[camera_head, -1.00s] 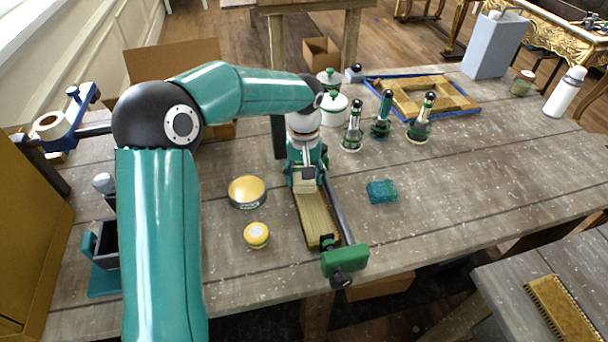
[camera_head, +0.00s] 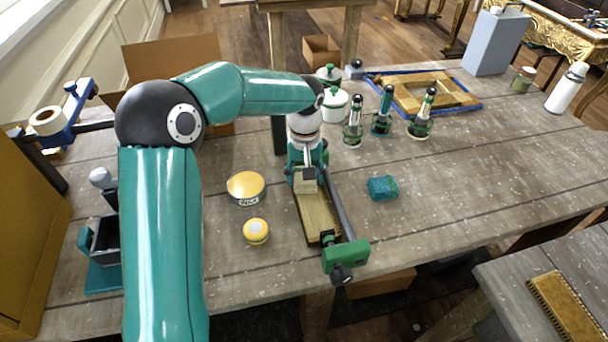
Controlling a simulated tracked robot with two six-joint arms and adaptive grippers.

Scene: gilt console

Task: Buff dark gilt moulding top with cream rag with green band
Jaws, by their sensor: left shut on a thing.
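The gilt moulding (camera_head: 318,219) lies lengthwise near the front edge of the wooden table, along the bar of a green-ended clamp (camera_head: 345,257). My left gripper (camera_head: 308,178) points down over the far part of the moulding and is shut on the cream rag (camera_head: 306,187). The rag appears to rest on the moulding's top. The fingers hide part of the rag, and I cannot make out its green band. The far end of the moulding is hidden behind the gripper. My right gripper does not show.
A larger yellow-topped tin (camera_head: 246,187) and a small yellow jar (camera_head: 256,231) stand left of the moulding. A teal sponge-like block (camera_head: 383,188) lies to the right. Several green-and-dark bottles (camera_head: 381,112) stand behind, before a blue-edged frame (camera_head: 425,95). The right tabletop is mostly clear.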

